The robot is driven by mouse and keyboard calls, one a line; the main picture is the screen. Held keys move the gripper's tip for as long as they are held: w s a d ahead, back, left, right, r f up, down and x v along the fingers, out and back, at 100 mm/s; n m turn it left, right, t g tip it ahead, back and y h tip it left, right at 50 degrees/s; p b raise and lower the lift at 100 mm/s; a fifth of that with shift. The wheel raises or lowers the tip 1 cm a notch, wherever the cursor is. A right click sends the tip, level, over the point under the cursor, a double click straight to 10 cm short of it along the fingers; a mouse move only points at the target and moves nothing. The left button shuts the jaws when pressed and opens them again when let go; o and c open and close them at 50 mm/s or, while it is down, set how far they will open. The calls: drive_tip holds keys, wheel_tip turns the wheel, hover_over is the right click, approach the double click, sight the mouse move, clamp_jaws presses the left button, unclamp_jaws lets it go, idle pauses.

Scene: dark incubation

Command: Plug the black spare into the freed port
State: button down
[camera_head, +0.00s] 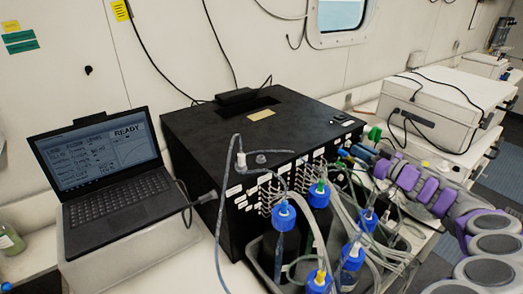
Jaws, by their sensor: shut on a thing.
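The black box (262,125) stands in the middle of the bench. Its front face carries a row of ports (310,172) with white labels, and many thin tubes run into them. My gripper (352,156) is at the right end of this row, close to the face, with my arm reaching in from the right. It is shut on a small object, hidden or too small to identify. I cannot make out the black spare or tell which port is free. A green piece (375,133) shows just above my gripper, and I cannot tell whether they touch.
Several blue-capped bottles (284,217) stand in a grey tray (257,272) before the box, amid loose tubing. A tube stands up from a white fitting (241,160) on the box's top edge. An open laptop (100,165) reads READY at left. A white case (447,103) is behind right.

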drive_tip(key=shift+w+a, duration=0.35)
drive_tip(key=shift+w, duration=0.15)
idle(0.3)
drive_tip(key=c, duration=1.1)
unclamp_jaws()
drive_tip(key=shift+o, duration=0.2)
